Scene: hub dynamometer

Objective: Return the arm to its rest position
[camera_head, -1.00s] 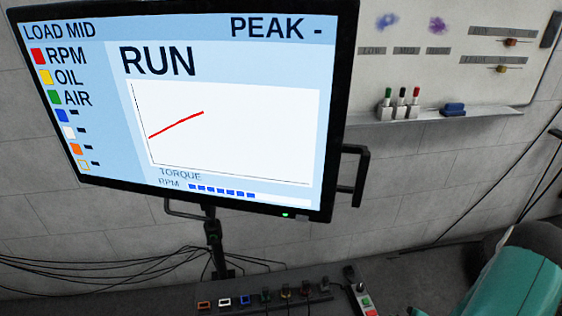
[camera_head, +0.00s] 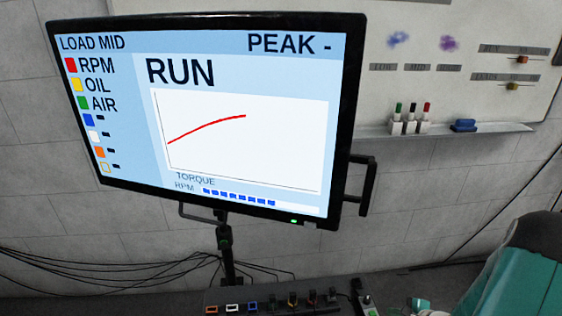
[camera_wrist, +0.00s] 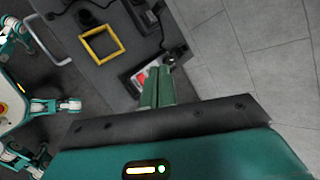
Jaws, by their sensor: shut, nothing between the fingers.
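My gripper (camera_wrist: 156,84) shows in the wrist view with its two green fingers side by side and nothing between them. It is over or near a dark bench top (camera_wrist: 74,60); I cannot tell the height. A switch box with a red button (camera_wrist: 142,77) lies just beyond the fingertips and is partly hidden by them. In the head view, part of my teal arm fills the lower right corner; my gripper is not visible there.
A monitor (camera_head: 240,150) reads RUN, LOAD MID, with a red torque curve. Below it is a row of coloured switches (camera_head: 275,303). A whiteboard shelf (camera_head: 470,129) holds markers and a blue eraser. A yellow square frame (camera_wrist: 84,38) marks the bench.

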